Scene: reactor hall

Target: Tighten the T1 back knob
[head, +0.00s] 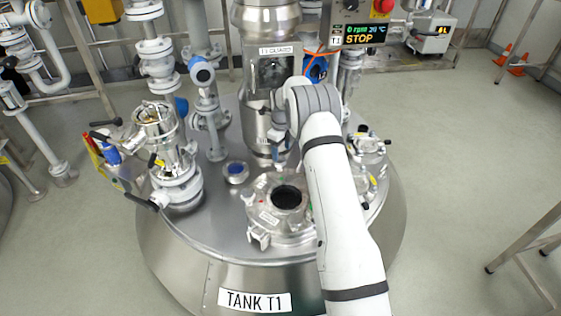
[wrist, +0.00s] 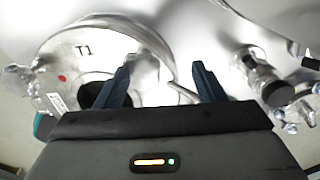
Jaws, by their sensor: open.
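The round metal lid (head: 262,217) with a dark round opening or sight glass sits on top of the tank labelled TANK T1 (head: 220,272). In the wrist view the lid (wrist: 62,62) shows its T1 mark and a red dot. My gripper (wrist: 163,84) is open, its two dark blue fingers pointing toward the lid's edge. A blurred silver piece (wrist: 146,70), likely the back knob, shows between the fingers, nearer the left one. A thin rod (wrist: 182,93) extends beside it. I cannot tell whether a finger touches it. In the head view my gripper (head: 279,160) is above the lid's back edge.
A steel column with a window (head: 272,72) stands close behind my gripper. Fittings (head: 367,150) stand to the right. A display (head: 364,34) reads STOP.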

